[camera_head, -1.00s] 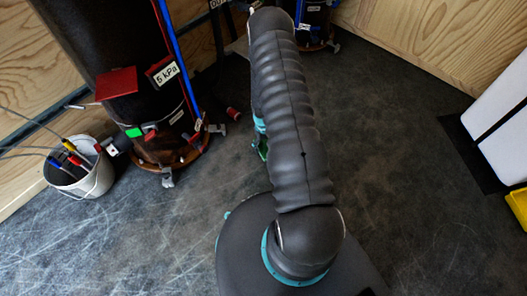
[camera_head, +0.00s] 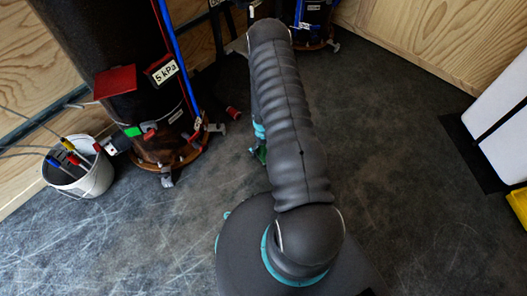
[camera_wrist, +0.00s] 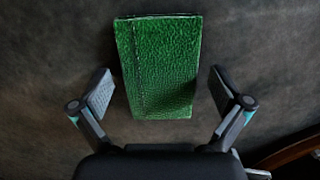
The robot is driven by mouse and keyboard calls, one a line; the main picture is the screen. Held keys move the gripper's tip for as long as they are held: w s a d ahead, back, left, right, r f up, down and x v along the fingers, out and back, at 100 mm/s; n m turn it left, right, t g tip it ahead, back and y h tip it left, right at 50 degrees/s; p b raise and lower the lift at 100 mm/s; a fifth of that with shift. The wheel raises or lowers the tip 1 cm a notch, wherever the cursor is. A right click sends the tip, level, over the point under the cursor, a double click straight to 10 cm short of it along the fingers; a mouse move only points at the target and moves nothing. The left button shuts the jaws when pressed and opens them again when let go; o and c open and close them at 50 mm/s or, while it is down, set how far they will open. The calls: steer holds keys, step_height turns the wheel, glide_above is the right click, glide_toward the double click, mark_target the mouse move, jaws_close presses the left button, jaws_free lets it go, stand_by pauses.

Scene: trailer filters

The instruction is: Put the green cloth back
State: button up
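The green cloth (camera_wrist: 158,65) is a folded, textured rectangle in the wrist view, seen against the dark floor. My gripper (camera_wrist: 162,82) is open, with one finger on each side of the cloth's lower half. A gap shows between the right finger and the cloth; the left finger is close to its edge, and I cannot tell if it touches. In the head view, a small green patch (camera_head: 261,154) shows at the left of my arm, probably part of the cloth. My arm hides most of the gripper and cloth there.
A black filter column (camera_head: 110,60) labelled 5 kPa stands on a brown round base at the left. A white bucket (camera_head: 92,182) with cables is beside it. Another column (camera_head: 312,22) stands at the back. A white object (camera_head: 500,130) is at the right. Open floor lies between.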

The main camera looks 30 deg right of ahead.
step_height(320, 180, up, 12)
steer(key=w+p, duration=0.1)
steer(key=w, duration=0.1)
step_height(320, 180, up, 15)
steer(key=t, duration=0.1)
glide_above(264, 148)
steer(key=w+a, duration=0.2)
steer(key=w, duration=0.1)
steer(key=s+a+r+t, duration=0.1)
steer(key=s+a+r, duration=0.1)
steer(key=r, duration=0.6)
steer(key=s+a+r+t, duration=0.1)
steer(key=a+r, duration=0.1)
steer(key=r, duration=0.6)
steer(key=s+a+r+t, duration=0.2)
steer(key=s+a+r, duration=0.3)
steer(key=s+r, duration=0.7)
steer(key=s+a+r+t, duration=0.1)
steer(key=s+a+r, duration=0.1)
steer(key=s, duration=0.3)
steer(key=s+a+r+t, duration=0.1)
steer(key=s+a+r, duration=0.1)
steer(key=s+r, duration=0.3)
steer(key=shift+s+a+n, duration=0.2)
steer(key=shift+a+n, duration=0.1)
steer(key=shift+a, duration=0.05)
steer(key=shift+r, duration=0.1)
